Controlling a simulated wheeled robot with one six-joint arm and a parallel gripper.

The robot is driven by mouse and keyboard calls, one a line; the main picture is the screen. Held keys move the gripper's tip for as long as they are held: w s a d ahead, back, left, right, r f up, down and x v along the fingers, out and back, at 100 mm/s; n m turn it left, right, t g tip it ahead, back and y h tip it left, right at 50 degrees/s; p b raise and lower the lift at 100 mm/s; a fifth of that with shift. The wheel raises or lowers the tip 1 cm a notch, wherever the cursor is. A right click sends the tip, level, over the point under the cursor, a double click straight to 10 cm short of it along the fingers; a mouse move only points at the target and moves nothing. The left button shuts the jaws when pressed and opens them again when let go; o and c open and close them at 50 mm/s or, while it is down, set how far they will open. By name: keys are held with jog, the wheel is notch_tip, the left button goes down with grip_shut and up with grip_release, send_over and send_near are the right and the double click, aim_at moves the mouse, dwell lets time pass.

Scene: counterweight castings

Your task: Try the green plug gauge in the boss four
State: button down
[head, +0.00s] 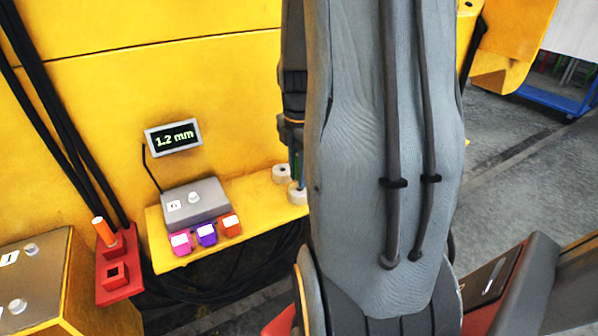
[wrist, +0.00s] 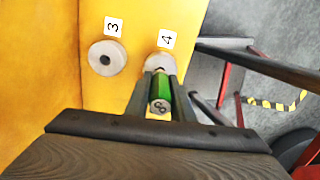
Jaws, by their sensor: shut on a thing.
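The green plug gauge (wrist: 160,93) is held between the two fingers of my gripper (wrist: 160,88) in the wrist view, its marked end toward the camera. Its far end lines up with boss four (wrist: 157,62), a pale round boss beside the label 4 (wrist: 167,39). I cannot tell whether the tip is inside the bore, because the gauge and fingers cover it. In the head view my arm hides most of the gripper; a bit of green shows just above the nearer pale boss (head: 297,195).
Boss three (wrist: 107,57), with a dark open hole, stands left of boss four. In the head view a grey box (head: 195,200) with coloured tags sits on the yellow ledge, below a display reading 1.2 mm (head: 173,137). A red holder (head: 120,288) holds an orange-handled gauge (head: 104,232).

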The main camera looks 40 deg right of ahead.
jog(key=shift+f, duration=0.7)
dwell(1.1)
dwell(0.7)
jog(key=c, duration=1.5)
grip_release()
jog(key=shift+o, duration=0.2)
notch_tip(320, 180, up, 8)
jog(key=shift+f+b, duration=0.2)
jog(key=shift+b, duration=0.3)
notch_tip(320, 180, up, 12)
jog(key=p, duration=1.2)
jog(key=shift+r, duration=0.1)
